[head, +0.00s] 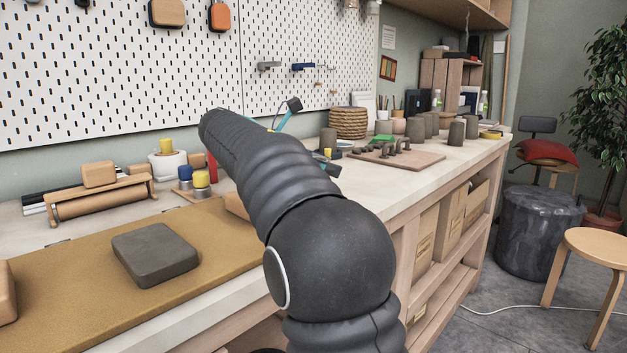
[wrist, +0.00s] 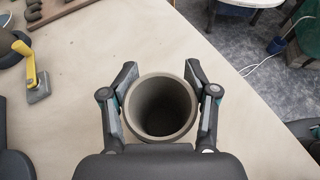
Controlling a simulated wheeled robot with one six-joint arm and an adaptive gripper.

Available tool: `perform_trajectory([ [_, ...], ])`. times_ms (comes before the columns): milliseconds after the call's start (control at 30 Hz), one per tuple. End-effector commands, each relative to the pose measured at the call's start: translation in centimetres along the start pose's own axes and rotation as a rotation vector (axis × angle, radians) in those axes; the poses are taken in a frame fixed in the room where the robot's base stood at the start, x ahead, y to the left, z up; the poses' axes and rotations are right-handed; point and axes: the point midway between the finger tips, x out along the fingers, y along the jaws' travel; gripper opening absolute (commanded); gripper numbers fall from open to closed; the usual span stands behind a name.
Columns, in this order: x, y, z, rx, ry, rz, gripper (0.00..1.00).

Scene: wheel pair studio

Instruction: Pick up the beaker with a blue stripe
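In the wrist view a plain grey-brown round vessel (wrist: 162,78) stands open end toward the camera, and I look down into its hollow inside. No blue stripe shows on it; its outer wall is mostly hidden. My gripper (wrist: 161,75) has one finger on its left and one on its right, close to the rim. Whether the fingers touch it or stand slightly apart is not clear. In the head view my arm hides most of the gripper. Several grey cylindrical vessels (head: 456,133) stand farther along the bench, with no stripe visible on them.
The bench (wrist: 95,145) is bare around the vessel. A yellow-handled tool (wrist: 32,70) lies to its left. In the head view a board (head: 400,160) with small dark pieces, stacked round discs (head: 348,123) and a grey block (head: 155,253) occupy the bench.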

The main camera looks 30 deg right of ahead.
Motion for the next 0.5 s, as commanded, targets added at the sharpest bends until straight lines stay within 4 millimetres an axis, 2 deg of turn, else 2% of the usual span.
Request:
perform_trajectory([
  [500, -0.21, 0.02, 0.48, 0.001, -0.001, 0.001, 0.11],
])
